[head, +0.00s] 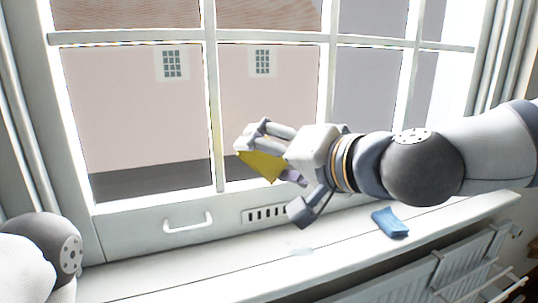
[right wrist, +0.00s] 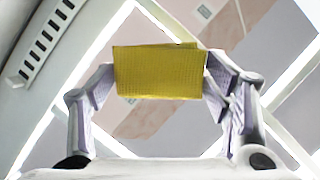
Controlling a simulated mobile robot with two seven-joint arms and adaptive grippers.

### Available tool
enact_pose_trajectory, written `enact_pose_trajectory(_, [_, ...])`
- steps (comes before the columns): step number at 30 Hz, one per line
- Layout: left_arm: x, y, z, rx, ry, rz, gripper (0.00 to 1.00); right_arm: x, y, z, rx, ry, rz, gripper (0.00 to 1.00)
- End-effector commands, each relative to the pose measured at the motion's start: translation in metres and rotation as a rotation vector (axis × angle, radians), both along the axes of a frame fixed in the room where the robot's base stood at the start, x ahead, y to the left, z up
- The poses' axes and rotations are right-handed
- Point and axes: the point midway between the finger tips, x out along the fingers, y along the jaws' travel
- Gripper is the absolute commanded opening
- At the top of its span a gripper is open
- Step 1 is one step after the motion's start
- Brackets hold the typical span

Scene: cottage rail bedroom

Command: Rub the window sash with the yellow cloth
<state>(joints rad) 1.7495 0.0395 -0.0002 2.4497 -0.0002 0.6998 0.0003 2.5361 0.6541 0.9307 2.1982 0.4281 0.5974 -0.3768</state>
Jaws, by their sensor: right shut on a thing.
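The window sash (head: 140,228) is white, with bars dividing the panes, and fills the upper part of the head view. My right gripper (head: 260,158) is in front of its lower middle, reaching in from the right. It is shut on the yellow cloth (head: 263,167). In the right wrist view the cloth (right wrist: 158,72) is a flat yellow block held between the two fingers, with the white bars and panes behind it. I cannot tell whether the cloth touches the sash. My left gripper is out of view; only part of my left arm shows at lower left.
A white sill (head: 215,268) runs below the window. A blue folded cloth or sponge (head: 390,223) lies on it at right, and a faint pale patch (head: 301,250) shows near its middle. The sash bears a white handle (head: 188,223) and a slotted vent (head: 265,214). A radiator (head: 455,268) stands below right.

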Motion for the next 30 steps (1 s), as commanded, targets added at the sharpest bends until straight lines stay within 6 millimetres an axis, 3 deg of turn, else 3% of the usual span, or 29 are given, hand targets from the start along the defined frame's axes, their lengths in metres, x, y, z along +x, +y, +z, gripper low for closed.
enact_pose_trajectory(11, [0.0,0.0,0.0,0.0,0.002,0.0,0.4,0.002,0.001,0.0,-0.001,0.0,0.001,0.49])
enact_pose_trajectory(24, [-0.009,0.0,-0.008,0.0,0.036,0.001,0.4,0.055,0.017,-0.002,-0.001,0.003,-0.001,0.49])
enact_pose_trajectory(30, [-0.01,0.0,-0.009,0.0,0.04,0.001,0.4,0.064,0.021,0.0,-0.001,0.001,0.0,0.49])
